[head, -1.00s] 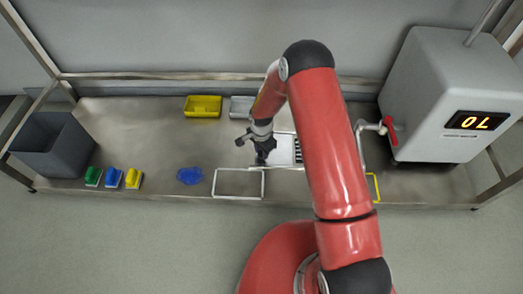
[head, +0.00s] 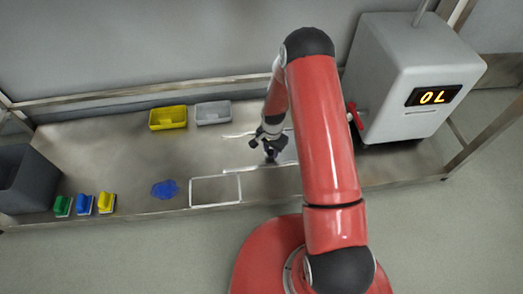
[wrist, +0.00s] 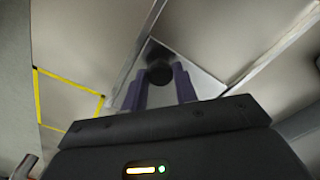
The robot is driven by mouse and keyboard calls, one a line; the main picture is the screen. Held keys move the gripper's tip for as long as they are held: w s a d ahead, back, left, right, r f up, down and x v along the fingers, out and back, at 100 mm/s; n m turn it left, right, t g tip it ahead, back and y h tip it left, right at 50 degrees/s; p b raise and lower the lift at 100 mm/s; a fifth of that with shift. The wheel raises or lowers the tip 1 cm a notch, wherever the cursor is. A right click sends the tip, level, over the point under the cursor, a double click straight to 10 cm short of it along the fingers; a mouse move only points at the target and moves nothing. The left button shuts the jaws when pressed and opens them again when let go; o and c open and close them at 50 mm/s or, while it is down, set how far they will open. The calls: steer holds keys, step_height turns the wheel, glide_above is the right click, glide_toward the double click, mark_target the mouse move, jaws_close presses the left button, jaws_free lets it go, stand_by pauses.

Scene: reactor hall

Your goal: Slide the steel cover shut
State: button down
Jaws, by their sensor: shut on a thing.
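The steel cover (wrist: 199,84) is a flat pale plate between two rails, with a round black knob (wrist: 159,72). In the wrist view my gripper (wrist: 160,78) has its two fingers closed on either side of the knob. In the head view my gripper (head: 270,153) is low over the bench, at the left part of the cover (head: 289,152). My arm hides the right part of the cover there. I cannot tell from these views whether any opening is uncovered.
A white outlined rectangle (head: 215,177) and blue blotch (head: 165,189) are left of my gripper. Yellow (head: 168,118) and grey (head: 213,113) trays stand behind. A grey machine reading "OL" (head: 410,80) stands right. Yellow outline (wrist: 68,98).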

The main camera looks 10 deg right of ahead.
steer(key=shift+d, duration=0.3)
steer(key=c, duration=1.1)
jaws_free()
steer(key=shift+r, duration=0.35)
step_height(320, 180, up, 7)
steer(key=shift+r+p, duration=0.1)
steer(key=shift+p, duration=0.65)
